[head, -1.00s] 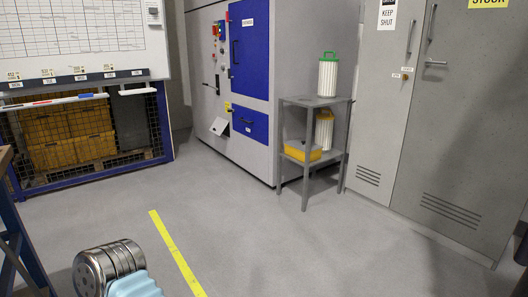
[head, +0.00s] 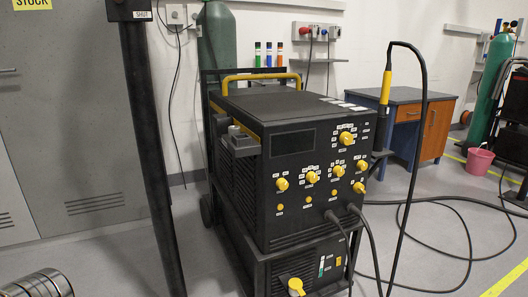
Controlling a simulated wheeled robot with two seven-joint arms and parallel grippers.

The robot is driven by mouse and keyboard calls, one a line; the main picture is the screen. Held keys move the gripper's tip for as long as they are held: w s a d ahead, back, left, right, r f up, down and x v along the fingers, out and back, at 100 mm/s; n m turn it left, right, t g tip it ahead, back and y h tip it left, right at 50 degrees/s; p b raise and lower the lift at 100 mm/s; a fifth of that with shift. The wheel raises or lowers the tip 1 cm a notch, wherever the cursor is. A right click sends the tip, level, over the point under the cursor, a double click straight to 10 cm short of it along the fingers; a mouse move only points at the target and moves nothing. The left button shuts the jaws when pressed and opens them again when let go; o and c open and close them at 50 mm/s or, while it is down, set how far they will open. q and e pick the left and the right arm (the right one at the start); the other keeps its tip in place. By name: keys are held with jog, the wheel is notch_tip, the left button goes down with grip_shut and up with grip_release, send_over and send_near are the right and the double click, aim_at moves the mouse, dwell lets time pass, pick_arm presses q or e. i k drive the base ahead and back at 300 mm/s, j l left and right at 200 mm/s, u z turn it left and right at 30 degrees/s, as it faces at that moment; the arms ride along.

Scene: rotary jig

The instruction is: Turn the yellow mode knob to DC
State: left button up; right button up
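A black welding machine (head: 290,150) stands in the middle of the head view, its front panel facing me and slightly right. Several yellow knobs are on the panel: a larger one at the upper right (head: 346,138), a row including a left knob (head: 282,184) and a middle knob (head: 312,177), and a right knob (head: 360,187). A big yellow knob (head: 296,287) is on the lower unit. The small labels are too small to read, so I cannot tell which knob is the mode knob or where it points. Neither gripper is in view.
A dark upright post (head: 150,150) stands left of the machine, before a grey cabinet (head: 60,130). Cables (head: 440,205) lie on the floor at right. A torch (head: 386,85) stands beside the machine. A blue desk (head: 420,100) and pink bucket (head: 479,160) are behind.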

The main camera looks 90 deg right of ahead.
aim_at(282, 184)
jog(key=z, duration=3)
